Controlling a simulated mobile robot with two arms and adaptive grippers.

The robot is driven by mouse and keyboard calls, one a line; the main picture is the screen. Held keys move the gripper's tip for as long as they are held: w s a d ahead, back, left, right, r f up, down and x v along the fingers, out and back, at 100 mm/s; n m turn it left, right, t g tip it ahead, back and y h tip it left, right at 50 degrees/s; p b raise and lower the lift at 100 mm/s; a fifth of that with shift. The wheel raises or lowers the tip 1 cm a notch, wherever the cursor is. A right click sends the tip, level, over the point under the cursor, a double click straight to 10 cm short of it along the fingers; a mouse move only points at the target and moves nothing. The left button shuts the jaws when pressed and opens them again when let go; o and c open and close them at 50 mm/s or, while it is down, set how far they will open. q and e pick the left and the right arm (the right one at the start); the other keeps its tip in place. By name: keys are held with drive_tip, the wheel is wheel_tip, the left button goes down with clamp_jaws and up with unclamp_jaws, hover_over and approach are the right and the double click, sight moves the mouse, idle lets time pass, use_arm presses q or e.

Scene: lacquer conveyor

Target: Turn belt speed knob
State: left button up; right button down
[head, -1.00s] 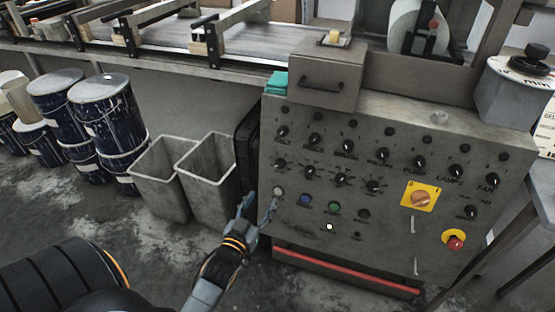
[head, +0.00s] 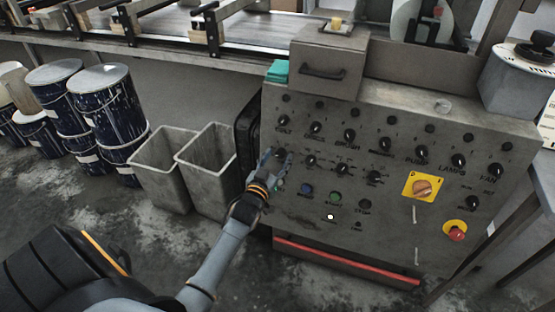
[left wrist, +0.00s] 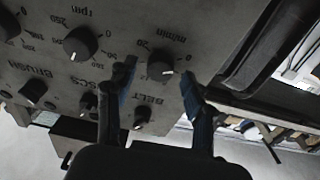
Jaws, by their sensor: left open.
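The control panel (head: 390,240) carries two rows of black knobs. The speed knob under BELT, with a scale marked m/min (left wrist: 160,62), shows in the left wrist view, where the panel lettering is upside down. My left gripper (head: 274,158) is open at the panel's left side and hides that knob in the head view. In the left wrist view the knob lies between the fingertips of the left gripper (left wrist: 157,75), or just beyond them; I cannot tell whether they touch it. The upper BELT knob (head: 284,121) also shows in the left wrist view (left wrist: 142,116). My right gripper is out of view.
Neighbouring knobs, such as the rpm knob (left wrist: 80,43), sit close by. A yellow plate with an orange switch (head: 422,188) and a red button (head: 456,233) are to the right. Two grey bins (head: 166,165) and blue drums (head: 107,100) stand on the left.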

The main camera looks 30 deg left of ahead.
use_arm(q)
drive_tip(key=shift+w, duration=0.2)
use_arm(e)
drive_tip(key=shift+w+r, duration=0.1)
use_arm(q)
clamp_jaws()
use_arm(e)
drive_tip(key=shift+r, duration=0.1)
use_arm(q)
drive_tip(key=shift+n+y+p, duration=0.3)
drive_tip(key=shift+n+p, duration=0.1)
drive_tip(key=shift+n, duration=0.5)
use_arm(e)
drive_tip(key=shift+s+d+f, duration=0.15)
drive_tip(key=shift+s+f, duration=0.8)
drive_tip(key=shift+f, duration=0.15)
use_arm(q)
unclamp_jaws()
